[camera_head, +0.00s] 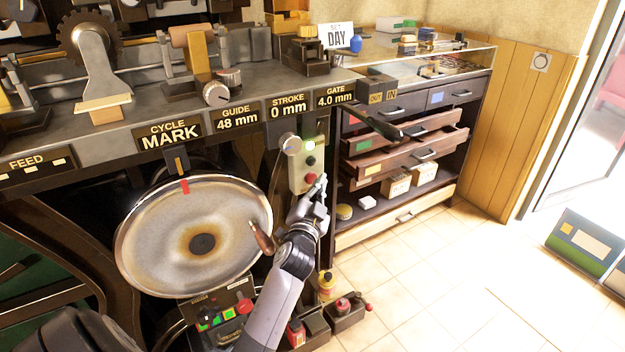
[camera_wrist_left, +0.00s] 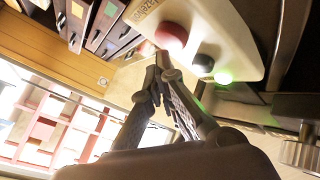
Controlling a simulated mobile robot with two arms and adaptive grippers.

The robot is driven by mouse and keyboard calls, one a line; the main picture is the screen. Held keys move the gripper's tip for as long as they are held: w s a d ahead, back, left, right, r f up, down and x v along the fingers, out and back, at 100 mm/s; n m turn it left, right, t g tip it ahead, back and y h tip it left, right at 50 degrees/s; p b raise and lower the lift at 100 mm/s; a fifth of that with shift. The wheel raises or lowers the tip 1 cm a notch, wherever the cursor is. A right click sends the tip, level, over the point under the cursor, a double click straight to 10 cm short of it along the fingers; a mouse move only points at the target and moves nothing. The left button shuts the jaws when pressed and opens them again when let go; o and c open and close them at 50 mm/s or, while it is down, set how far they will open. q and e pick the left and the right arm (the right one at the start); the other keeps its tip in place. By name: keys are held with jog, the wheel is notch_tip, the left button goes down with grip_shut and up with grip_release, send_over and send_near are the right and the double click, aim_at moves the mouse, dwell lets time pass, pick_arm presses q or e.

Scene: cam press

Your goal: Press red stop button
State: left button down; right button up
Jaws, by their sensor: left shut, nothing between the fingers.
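The red stop button (camera_head: 311,178) is the lowest button on a cream control box (camera_head: 296,174) mounted on the front of the machine. In the left wrist view the red button (camera_wrist_left: 172,36) sticks out of the box at the upper middle. My left gripper (camera_head: 321,184) is shut and empty, just beside the red button. In the left wrist view its fingertips (camera_wrist_left: 163,66) meet just below the button; I cannot tell whether they touch it. A black button (camera_head: 311,161) and a lit green one (camera_head: 310,145) sit above the red one. My right gripper is not in view.
A large round metal wheel (camera_head: 160,240) with a wooden handle (camera_head: 262,238) stands left of my left arm. A second panel with coloured buttons (camera_head: 222,313) is low down. A drawer cabinet (camera_head: 460,118) with open drawers stands right. Tiled floor (camera_head: 420,275) is free at right.

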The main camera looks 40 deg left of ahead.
pick_arm(q)
jog(key=shift+w+a, duration=0.1)
jog(key=shift+a, duration=0.15)
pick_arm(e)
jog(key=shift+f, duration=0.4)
pick_arm(q)
jog(key=shift+w+a, duration=0.1)
jog(key=shift+a, duration=0.1)
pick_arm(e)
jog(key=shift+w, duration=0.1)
pick_arm(q)
jog(key=shift+w+a, duration=0.1)
jog(key=shift+a, duration=0.15)
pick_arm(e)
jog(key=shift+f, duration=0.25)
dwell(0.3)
pick_arm(q)
jog(key=shift+s+d, duration=0.4)
jog(key=shift+d, duration=0.45)
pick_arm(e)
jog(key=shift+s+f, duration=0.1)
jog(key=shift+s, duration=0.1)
